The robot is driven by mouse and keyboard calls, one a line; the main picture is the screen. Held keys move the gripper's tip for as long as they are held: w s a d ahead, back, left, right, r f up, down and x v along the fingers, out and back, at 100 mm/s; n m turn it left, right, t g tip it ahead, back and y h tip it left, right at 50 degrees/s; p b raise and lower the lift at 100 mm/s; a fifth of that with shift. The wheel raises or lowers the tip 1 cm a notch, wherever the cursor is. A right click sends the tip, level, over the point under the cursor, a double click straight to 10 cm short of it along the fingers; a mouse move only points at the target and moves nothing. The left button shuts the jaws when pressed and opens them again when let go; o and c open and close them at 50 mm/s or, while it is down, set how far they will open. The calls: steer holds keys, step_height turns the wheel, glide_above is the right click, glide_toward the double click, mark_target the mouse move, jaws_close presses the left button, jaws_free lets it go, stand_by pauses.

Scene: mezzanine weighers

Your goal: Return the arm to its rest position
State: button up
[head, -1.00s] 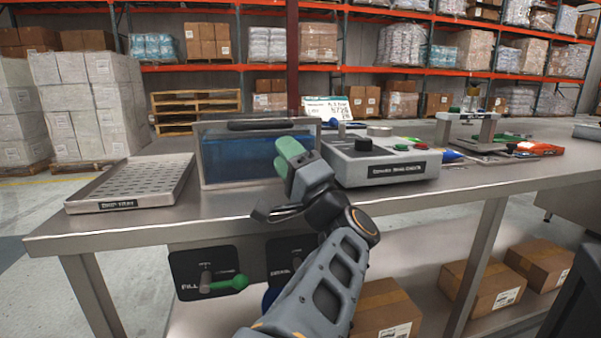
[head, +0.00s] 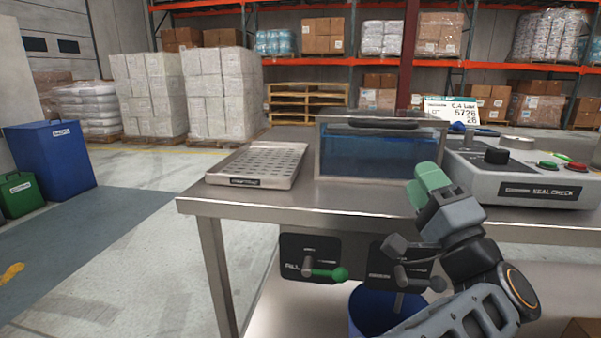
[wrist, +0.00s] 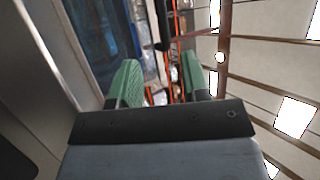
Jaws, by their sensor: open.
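My gripper (head: 430,180) has green fingertips and is raised in front of the steel table (head: 400,207), at the right of the water tank (head: 365,152) in the head view. In the wrist view my gripper (wrist: 160,80) shows its two green fingers apart with nothing between them. My arm is bent and reaches up from the lower right of the head view. The wrist view looks past the fingers toward the tank's blue water (wrist: 97,40) and the ceiling.
A drip tray (head: 262,165) lies left of the tank, and a seal check unit (head: 530,180) stands to the right. Two valve panels hang below the table edge, one with a green handle (head: 328,273). A blue bucket (head: 375,312) stands below. Open floor lies at the left.

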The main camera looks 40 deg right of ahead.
steer(key=shift+w+r, duration=0.1)
steer(key=w+a+r+n+g+y+p, duration=0.5)
steer(key=w+r+g+y+p, duration=0.45)
steer(key=p, duration=1.25)
steer(key=w+a+r+n+g+h+p, duration=0.1)
steer(key=w+a+r+n+g+p, duration=0.1)
steer(key=w+a+r+n+p, duration=0.45)
steer(key=w+a+r+n+g+h+p, duration=0.1)
steer(key=w+a+n+g+p, duration=0.15)
steer(key=a+n+p, duration=0.65)
steer(key=s+a+f+m+g+p, duration=0.2)
steer(key=s+a+f+g+p, duration=0.1)
steer(key=s+a+f+g, duration=0.2)
step_height(320, 180, down, 2)
steer(key=s, duration=0.2)
steer(key=shift+s+f, duration=0.15)
steer(key=shift+s, duration=0.25)
